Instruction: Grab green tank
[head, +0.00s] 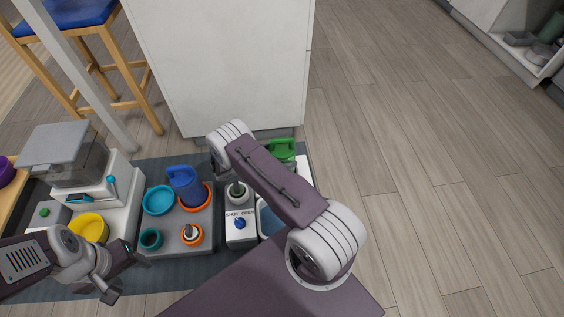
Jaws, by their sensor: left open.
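The green tank (283,149) stands at the back right of the dark mat, with a green handle-like top. My right arm crosses in front of it and hides its lower part. My left gripper (131,277) is open and empty at the front left, in front of the yellow bowl and far from the green tank. My right gripper does not show; only the links of that arm are visible.
A white box (241,232) marked SHUT OPEN has a blue knob. A yellow bowl (88,229) sits by a white dispenser (95,190). A white cabinet (225,65) stands behind.

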